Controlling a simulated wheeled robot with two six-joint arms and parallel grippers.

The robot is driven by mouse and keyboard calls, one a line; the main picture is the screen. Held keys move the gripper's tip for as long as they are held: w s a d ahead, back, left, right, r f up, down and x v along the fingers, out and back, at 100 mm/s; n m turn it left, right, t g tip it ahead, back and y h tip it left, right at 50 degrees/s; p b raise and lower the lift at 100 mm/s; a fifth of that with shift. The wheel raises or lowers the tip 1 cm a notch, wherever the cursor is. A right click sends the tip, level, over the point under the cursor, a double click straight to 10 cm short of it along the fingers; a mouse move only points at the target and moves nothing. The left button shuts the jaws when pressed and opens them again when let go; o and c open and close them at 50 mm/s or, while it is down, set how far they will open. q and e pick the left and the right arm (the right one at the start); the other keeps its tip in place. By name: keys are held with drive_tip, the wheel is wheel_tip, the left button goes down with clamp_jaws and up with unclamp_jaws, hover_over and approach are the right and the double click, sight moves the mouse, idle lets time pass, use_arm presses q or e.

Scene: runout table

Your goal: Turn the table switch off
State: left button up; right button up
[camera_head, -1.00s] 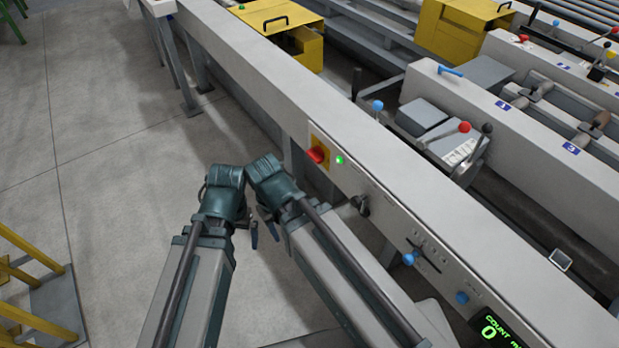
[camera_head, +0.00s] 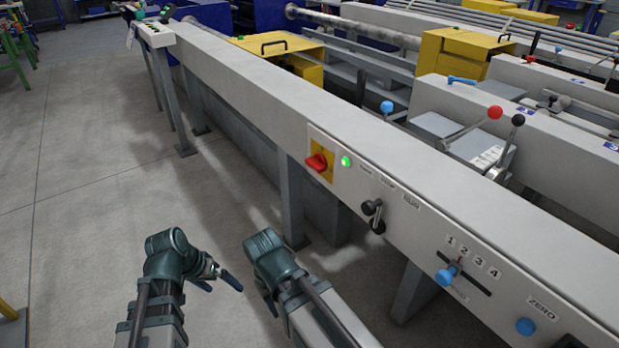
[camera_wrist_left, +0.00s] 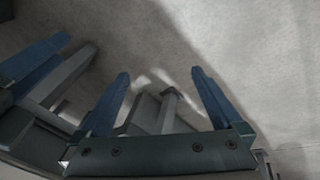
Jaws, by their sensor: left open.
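A red rotary switch (camera_head: 318,162) on a yellow plate is on the side face of the long grey table beam (camera_head: 240,90). A green lamp (camera_head: 346,161) glows just right of it. Further right, a black lever (camera_head: 373,214) sits by small labels, one apparently RUN. My left gripper (camera_head: 222,284) is low at the left, over the floor, apart from the switch. In the left wrist view its blue fingers (camera_wrist_left: 160,90) are spread with nothing gripped. My right gripper (camera_head: 268,302) is below and left of the switch; its fingers are mostly hidden by its arm.
A blue selector knob (camera_head: 447,274) marked 1 to 4 and a blue ZERO button (camera_head: 525,326) are further along the panel. Grey legs (camera_head: 291,200) stand under the beam.

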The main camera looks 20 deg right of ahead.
use_arm(q)
drive_tip(key=w+d+r+m+t+h, duration=0.2)
drive_tip(key=w+d+r+m+h, duration=0.45)
drive_tip(key=d+r, duration=0.35)
drive_tip(key=m+t+h, duration=0.3)
drive_tip(key=m+h, duration=0.1)
drive_tip(key=h, duration=0.3)
approach(311, 167)
drive_tip(key=shift+n, duration=0.25)
drive_tip(key=x, duration=0.9)
drive_tip(key=shift+w+d, duration=0.15)
drive_tip(key=shift+d, duration=0.1)
drive_tip(key=c, duration=1.2)
